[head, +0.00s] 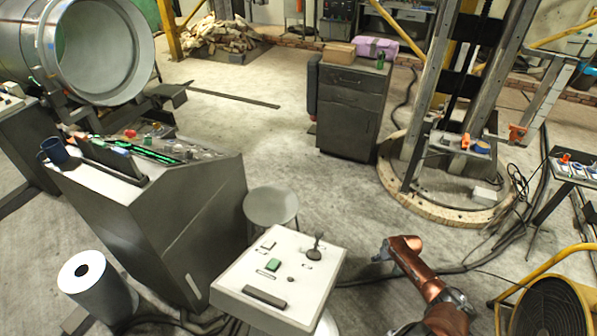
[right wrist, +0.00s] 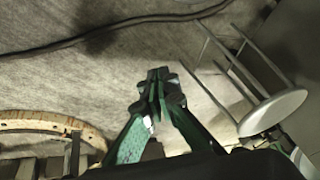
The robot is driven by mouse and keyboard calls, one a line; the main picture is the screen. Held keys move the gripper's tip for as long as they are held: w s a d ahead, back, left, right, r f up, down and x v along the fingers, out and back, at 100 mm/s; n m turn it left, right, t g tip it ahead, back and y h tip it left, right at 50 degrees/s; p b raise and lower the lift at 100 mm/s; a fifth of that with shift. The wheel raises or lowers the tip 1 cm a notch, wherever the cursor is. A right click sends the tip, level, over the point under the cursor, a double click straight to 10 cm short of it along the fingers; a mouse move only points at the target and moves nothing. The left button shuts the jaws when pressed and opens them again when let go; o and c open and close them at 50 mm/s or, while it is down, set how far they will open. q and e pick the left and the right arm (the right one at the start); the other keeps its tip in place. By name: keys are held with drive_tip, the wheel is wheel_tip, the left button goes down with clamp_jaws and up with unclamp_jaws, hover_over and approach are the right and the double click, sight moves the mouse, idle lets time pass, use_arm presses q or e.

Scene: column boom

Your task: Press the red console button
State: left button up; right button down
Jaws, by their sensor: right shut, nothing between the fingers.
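A red button (head: 130,133) shows small among the controls on top of the large grey console (head: 190,210) at the left of the head view. My right gripper (head: 377,257) is at the lower right of the head view, at the end of my copper-coloured arm. It is well apart from that console, beyond the right side of the small white-topped panel. In the right wrist view the gripper's green and black fingers (right wrist: 158,78) are together and empty, above the floor. The red button is not seen in the right wrist view. My left gripper is not in view.
The white-topped panel (head: 235,278) with a green button and a small lever stands between my right gripper and the console. A round stool (head: 271,206) stands behind it; a stool also shows in the right wrist view (right wrist: 272,113). A grey cabinet (head: 347,110) stands farther back.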

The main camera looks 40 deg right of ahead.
drive_tip(key=w+r+n+t+y, duration=0.1)
drive_tip(key=w+r, duration=0.5)
drive_tip(key=r, duration=0.4)
drive_tip(key=w+r+t+y, duration=0.1)
drive_tip(key=w+r, duration=0.4)
drive_tip(key=r, duration=0.4)
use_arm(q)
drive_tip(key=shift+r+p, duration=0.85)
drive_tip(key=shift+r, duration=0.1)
use_arm(e)
drive_tip(key=w+a+r+n+y, duration=0.1)
drive_tip(key=w+a+r, duration=0.1)
drive_tip(key=r, duration=0.8)
drive_tip(key=w+a+r+n+y, duration=0.2)
drive_tip(key=a+r, duration=0.3)
drive_tip(key=r, duration=0.5)
drive_tip(key=w+a+r+n+y, duration=0.1)
drive_tip(key=w+a+r+y, duration=0.1)
drive_tip(key=r, duration=0.8)
drive_tip(key=shift+w+a+r+t, duration=0.3)
drive_tip(key=shift+a+t, duration=0.1)
drive_tip(key=shift+a, duration=0.5)
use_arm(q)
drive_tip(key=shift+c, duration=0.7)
